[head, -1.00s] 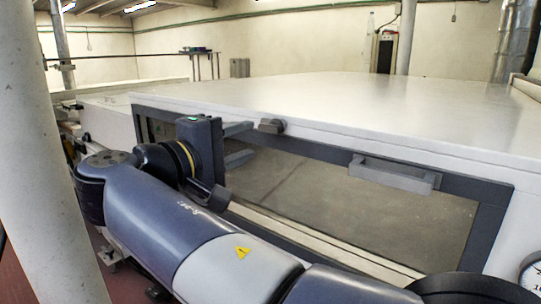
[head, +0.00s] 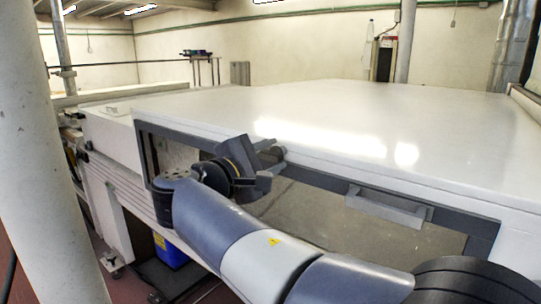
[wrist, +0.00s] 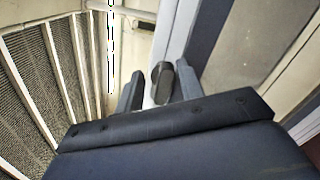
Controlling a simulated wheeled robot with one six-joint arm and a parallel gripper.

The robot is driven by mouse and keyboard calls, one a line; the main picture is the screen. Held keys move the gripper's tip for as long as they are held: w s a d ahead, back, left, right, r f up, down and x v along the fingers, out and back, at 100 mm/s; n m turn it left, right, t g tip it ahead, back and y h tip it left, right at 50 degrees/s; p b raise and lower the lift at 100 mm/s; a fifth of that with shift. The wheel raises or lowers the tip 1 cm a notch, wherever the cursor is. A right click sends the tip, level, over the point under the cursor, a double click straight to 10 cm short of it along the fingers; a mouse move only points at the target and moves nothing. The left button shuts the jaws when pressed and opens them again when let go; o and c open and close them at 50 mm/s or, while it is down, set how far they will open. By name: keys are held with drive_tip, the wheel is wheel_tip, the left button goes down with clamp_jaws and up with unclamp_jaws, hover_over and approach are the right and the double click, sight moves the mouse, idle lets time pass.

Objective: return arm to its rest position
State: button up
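My arm reaches across the front of the white curing tunnel (head: 330,115), bent at the elbow. My gripper (head: 277,166) is by the tunnel's upper front edge, at the left part of the framed window. In the wrist view my gripper (wrist: 160,88) has its two fingers apart. A dark rounded knob (wrist: 161,82) shows between them, with narrow gaps on both sides. I cannot tell how deep it lies between the fingers. In the head view the gripper partly hides this knob.
A grey bar handle (head: 388,206) sticks out from the window frame to the right. A pale pillar (head: 50,170) stands close on the left. A blue bin (head: 170,252) is under the tunnel's left end. Slatted panels (wrist: 45,75) show left in the wrist view.

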drive_tip(key=n+p, duration=0.2)
drive_tip(key=n, duration=0.1)
drive_tip(key=shift+w+a+r+p, duration=0.1)
drive_tip(key=shift+r+p, duration=0.2)
drive_tip(key=shift+p, duration=0.05)
drive_tip(key=shift+n+p, duration=0.3)
drive_tip(key=shift+n, duration=0.3)
drive_tip(key=shift+f, duration=0.15)
